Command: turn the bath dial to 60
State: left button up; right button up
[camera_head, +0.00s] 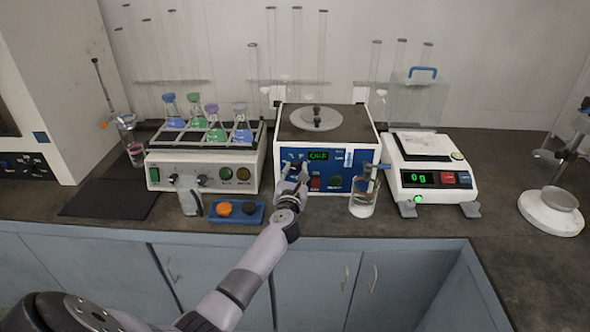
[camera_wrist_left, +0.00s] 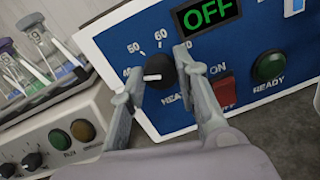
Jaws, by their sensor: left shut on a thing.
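The bath dial (camera_wrist_left: 160,70) is a black knob with a white pointer on the blue front panel of the bath (camera_head: 327,128). The gripper mostly hides the dial in the head view. The green display (camera_wrist_left: 207,12) reads OFF. My right gripper is not in view.
A red switch (camera_wrist_left: 223,91) and green button (camera_wrist_left: 268,66) sit right of the dial. A shaker (camera_head: 205,160) with flasks stands left. A beaker (camera_head: 363,200) stands before the bath's right side, and a balance (camera_head: 430,178) reading 0 g is further right.

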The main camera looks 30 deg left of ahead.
pick_arm(q)
jog(key=m+p, duration=0.3)
jog(key=shift+r, duration=0.2)
jog(key=shift+d+m+p, duration=0.1)
jog(key=shift+m+p, duration=0.8)
jog(key=shift+p, duration=0.05)
jog(key=m+p, duration=0.2)
jog(key=m, duration=0.1)
jog(key=shift+m+g, duration=0.3)
jog(key=shift+g, duration=0.1)
jog(key=shift+f+m+p, duration=0.1)
jog(key=shift+m+p, duration=0.9)
jog(key=shift+m, duration=0.2)
jog(key=m+p, duration=0.1)
jog(key=m, duration=0.1)
jog(key=m+p, duration=0.1)
jog(key=m, duration=0.1)
jog(key=shift+d+g+y, duration=0.1)
jog(key=shift+g+y, duration=0.2)
jog(key=shift+f+m+p, duration=0.15)
jog(key=shift+m+p, duration=0.2)
jog(key=shift+m, duration=1.05)
jog(key=o, duration=1.2)
jog(key=shift+c, duration=0.2)
